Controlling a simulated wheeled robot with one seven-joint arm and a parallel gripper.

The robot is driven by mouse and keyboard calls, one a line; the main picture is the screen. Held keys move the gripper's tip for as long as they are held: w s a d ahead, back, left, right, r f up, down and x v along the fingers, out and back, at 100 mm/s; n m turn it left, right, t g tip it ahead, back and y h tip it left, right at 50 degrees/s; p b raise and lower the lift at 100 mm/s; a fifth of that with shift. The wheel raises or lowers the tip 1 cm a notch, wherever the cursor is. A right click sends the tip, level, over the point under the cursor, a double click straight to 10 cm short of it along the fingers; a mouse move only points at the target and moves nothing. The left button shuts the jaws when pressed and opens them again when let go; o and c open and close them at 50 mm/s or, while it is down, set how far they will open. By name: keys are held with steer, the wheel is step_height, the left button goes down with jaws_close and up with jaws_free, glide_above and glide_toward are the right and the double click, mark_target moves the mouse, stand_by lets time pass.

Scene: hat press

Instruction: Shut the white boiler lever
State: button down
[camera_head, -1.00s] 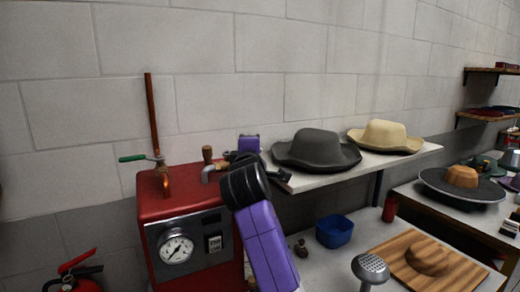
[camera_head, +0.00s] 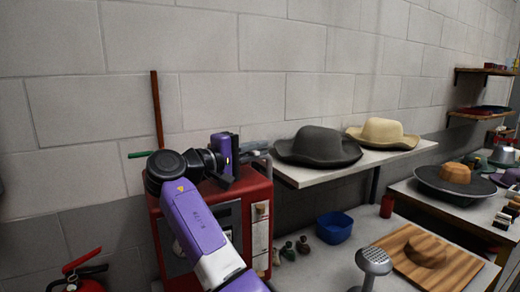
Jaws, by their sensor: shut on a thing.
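The red boiler (camera_head: 256,197) stands left of centre, its front gauge hidden behind my arm. My gripper (camera_head: 238,168) is over the boiler's top right part, its jaws closed. The white lever cannot be made out; the hand and fingers cover that spot, so the contact between jaws and lever is hidden. A bent grey pipe (camera_head: 265,160) shows just right of the fingers. A green lever handle (camera_head: 139,155) sticks out to the left of the boiler top, partly behind my wrist.
A shelf (camera_head: 300,177) with a dark hat (camera_head: 318,146) and a straw hat (camera_head: 383,133) is close on the right. A copper pipe (camera_head: 157,110) rises behind my arm. A blue bin (camera_head: 334,228) stands on the bench. A fire extinguisher (camera_head: 84,275) is lower left.

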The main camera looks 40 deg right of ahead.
steer(key=shift+s+a+m+g, duration=0.25)
steer(key=shift+m+g, duration=0.35)
steer(key=shift+g, duration=0.4)
steer(key=shift+a, duration=0.1)
steer(key=c, duration=1.5)
jaws_free()
steer(key=shift+w+a+b, duration=0.15)
steer(key=shift+a+b, duration=0.95)
steer(key=shift+a, duration=2.75)
